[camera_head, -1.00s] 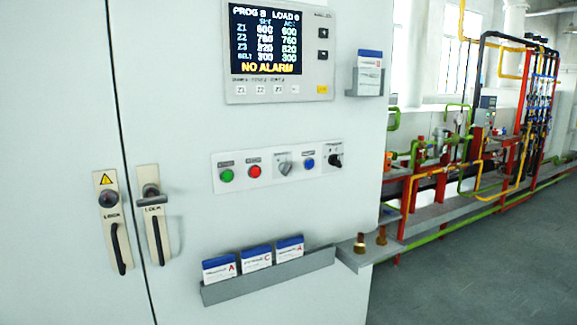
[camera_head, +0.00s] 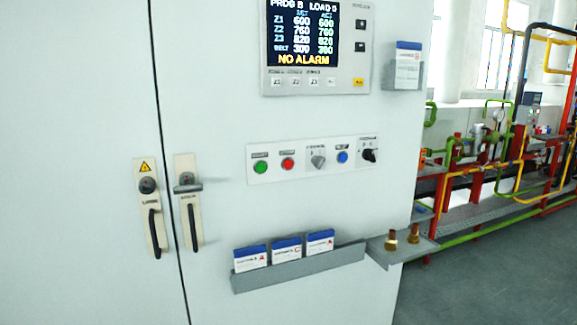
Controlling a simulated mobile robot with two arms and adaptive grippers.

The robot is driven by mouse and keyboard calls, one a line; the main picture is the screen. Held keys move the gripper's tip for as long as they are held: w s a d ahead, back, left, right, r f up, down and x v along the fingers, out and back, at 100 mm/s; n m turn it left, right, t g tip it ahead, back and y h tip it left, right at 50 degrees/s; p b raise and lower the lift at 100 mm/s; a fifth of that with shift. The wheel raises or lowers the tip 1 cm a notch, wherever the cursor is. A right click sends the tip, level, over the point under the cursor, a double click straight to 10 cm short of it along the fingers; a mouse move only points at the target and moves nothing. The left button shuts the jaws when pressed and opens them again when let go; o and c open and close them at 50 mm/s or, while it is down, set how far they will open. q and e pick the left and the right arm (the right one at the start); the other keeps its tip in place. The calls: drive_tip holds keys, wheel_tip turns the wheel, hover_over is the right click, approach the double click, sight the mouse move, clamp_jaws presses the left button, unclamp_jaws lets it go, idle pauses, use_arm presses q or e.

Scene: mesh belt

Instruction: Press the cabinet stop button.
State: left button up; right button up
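The cabinet (camera_head: 90,80) fills the left and middle of the head view. On its front is a white button strip (camera_head: 262,176). The strip carries a green button (camera_head: 260,166), a red button (camera_head: 288,164), a grey rotary switch (camera_head: 318,161), a blue button (camera_head: 342,157) and a black knob (camera_head: 369,155). The labels above them are too small to read surely; the red one looks like the stop button. Neither of my grippers shows in this view.
Above the strip, a display panel (camera_head: 270,82) reads NO ALARM. Below, a grey rack (camera_head: 300,271) holds several cards. A small shelf (camera_head: 420,247) with two brass pieces juts out at right. Two door handles (camera_head: 154,232) (camera_head: 193,226) are at left. Grey floor (camera_head: 480,280) is open at right.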

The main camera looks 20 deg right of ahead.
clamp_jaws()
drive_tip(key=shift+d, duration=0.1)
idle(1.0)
